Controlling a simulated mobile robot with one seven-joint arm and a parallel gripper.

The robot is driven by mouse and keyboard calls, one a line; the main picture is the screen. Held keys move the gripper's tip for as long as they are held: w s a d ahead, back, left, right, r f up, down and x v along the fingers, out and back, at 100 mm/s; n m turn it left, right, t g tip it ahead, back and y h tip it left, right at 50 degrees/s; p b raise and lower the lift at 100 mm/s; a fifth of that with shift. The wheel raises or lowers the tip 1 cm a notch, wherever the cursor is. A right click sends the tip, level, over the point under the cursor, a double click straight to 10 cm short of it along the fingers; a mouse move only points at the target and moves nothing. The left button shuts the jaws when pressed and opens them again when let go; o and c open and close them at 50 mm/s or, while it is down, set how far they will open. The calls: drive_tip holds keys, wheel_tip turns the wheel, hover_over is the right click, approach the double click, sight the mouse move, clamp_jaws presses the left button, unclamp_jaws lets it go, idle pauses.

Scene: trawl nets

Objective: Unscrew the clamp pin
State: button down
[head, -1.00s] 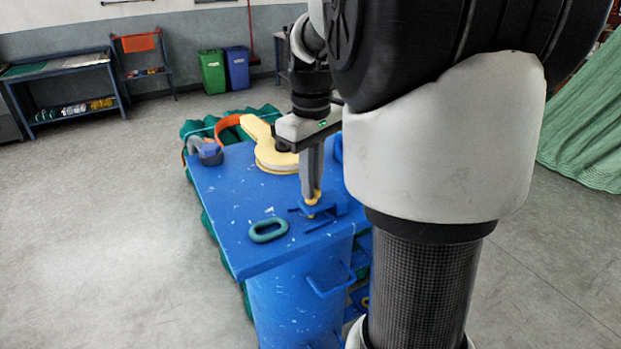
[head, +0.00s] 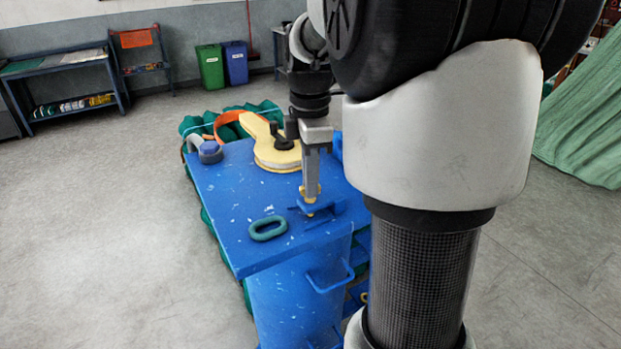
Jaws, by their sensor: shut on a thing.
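The clamp pin (head: 310,199) is a small brass-yellow piece standing in a blue clamp bracket (head: 328,207) near the front right part of the blue plate (head: 225,205). My gripper (head: 311,186) points straight down from above, with its fingers shut on the top of the pin. The fingers hide much of the pin's upper part. How far the pin sits in its thread cannot be told.
A dark green oval link (head: 268,229) lies on the plate, left of the clamp. A yellow round-headed piece (head: 272,150) and a grey shackle (head: 209,152) lie farther back. A blue handle (head: 331,279) juts out below the plate. Open floor lies left.

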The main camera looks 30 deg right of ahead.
drive_tip(key=n, duration=0.4)
drive_tip(key=shift+s+f+n, duration=0.15)
drive_tip(key=shift+f+n, duration=0.1)
drive_tip(key=shift+n, duration=0.05)
drive_tip(key=n, duration=0.4)
drive_tip(key=shift+n, duration=0.3)
drive_tip(key=c, duration=1.9)
unclamp_jaws()
drive_tip(key=shift+c, duration=0.2)
drive_tip(key=shift+o, duration=0.4)
drive_tip(key=shift+s, duration=0.1)
drive_tip(key=shift+w+r, duration=0.1)
drive_tip(key=shift+w, duration=0.2)
